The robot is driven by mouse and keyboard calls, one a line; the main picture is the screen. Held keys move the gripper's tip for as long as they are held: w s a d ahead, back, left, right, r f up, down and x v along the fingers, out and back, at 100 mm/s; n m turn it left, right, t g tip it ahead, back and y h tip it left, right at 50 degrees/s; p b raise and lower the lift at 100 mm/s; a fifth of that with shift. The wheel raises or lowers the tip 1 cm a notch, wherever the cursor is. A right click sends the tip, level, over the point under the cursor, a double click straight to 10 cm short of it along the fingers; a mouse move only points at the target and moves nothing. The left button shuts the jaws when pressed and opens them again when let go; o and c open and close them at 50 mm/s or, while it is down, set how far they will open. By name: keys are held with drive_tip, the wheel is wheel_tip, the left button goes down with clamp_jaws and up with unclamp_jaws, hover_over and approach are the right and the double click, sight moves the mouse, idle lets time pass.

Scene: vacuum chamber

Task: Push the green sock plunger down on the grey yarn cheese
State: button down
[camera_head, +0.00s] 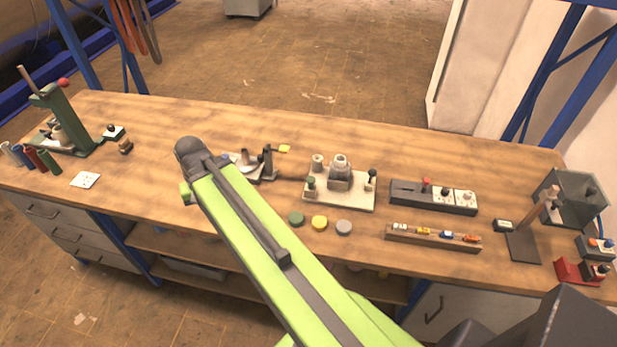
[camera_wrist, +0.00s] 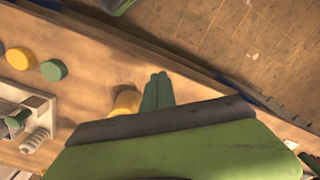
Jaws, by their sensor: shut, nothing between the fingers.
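In the head view a grey disc (camera_head: 343,227), a yellow disc (camera_head: 319,222) and a green disc (camera_head: 296,218) lie in a row near the bench's front edge. Behind them a pale plate (camera_head: 350,202) carries a grey block (camera_head: 340,178) and small dark green knobs (camera_head: 372,175). I cannot tell for sure which part is the green sock plunger or the grey yarn cheese. My gripper (camera_wrist: 158,78) is shut and empty in the wrist view, its green fingers together, overlapping a tan-yellow round thing (camera_wrist: 125,103). My arm hides the gripper in the head view.
A green press (camera_head: 67,115) stands at the far left. A dark control box (camera_head: 432,197) and a wooden rack (camera_head: 432,238) with small coloured pieces stand right of the plate. A grey open box (camera_head: 572,197) is at the right end. The bench's back strip is mostly clear.

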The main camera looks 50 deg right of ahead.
drive_tip(key=s+d+r+m+y+p, duration=0.1)
drive_tip(key=s+d+r+m, duration=0.1)
drive_tip(key=d+m, duration=0.55)
drive_tip(key=s+d+r+m+p, duration=0.15)
drive_tip(key=d+m, duration=0.35)
drive_tip(key=d, duration=0.6)
drive_tip(key=m+t+p, duration=0.2)
drive_tip(key=m+p, duration=0.1)
drive_tip(key=m, duration=0.9)
approach(312, 179)
drive_tip(key=shift+s+d+r, duration=0.2)
drive_tip(key=shift+s, duration=0.1)
drive_tip(key=shift+b, duration=0.3)
drive_tip(key=b+x, duration=0.6)
drive_tip(key=x, duration=0.1)
drive_tip(key=shift+w+a+b, duration=0.15)
drive_tip(key=shift+b, duration=0.2)
drive_tip(key=shift+r, duration=0.1)
